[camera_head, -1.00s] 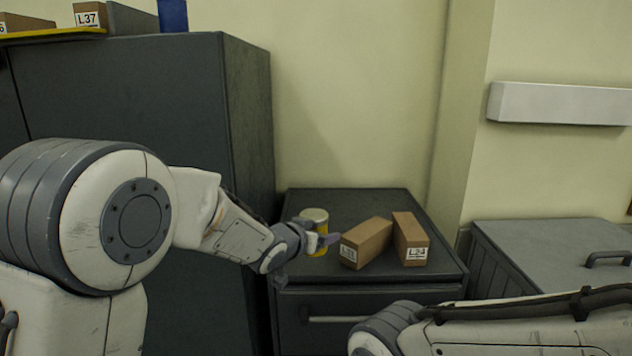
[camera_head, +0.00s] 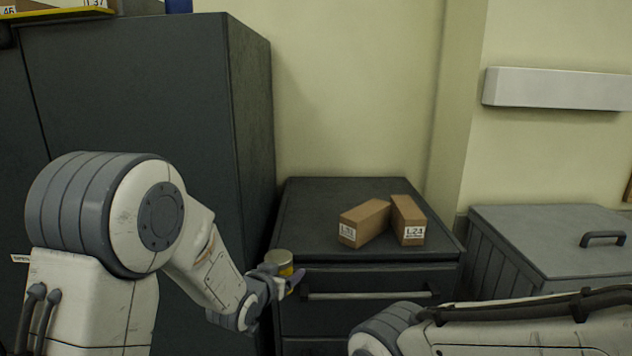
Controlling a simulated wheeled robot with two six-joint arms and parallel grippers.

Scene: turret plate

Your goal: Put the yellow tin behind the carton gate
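The yellow tin (camera_head: 279,258) has a pale grey top and a yellow band. My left gripper (camera_head: 286,276) is around it at the front left of the dark cabinet top, and appears shut on it. The tin's lower part is hidden behind the gripper. Two brown cartons, a left one (camera_head: 364,222) and a right one (camera_head: 408,220), stand close together on the cabinet top at an angle to each other. Both carry white labels. The tin is in front and to the left of them. My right gripper is out of view; only part of that arm shows at the lower right.
The dark cabinet top (camera_head: 322,192) is clear behind and left of the cartons. A tall dark cabinet (camera_head: 140,110) rises at the left. A grey lidded chest (camera_head: 540,225) stands at the right. A drawer handle (camera_head: 365,295) is on the cabinet's front.

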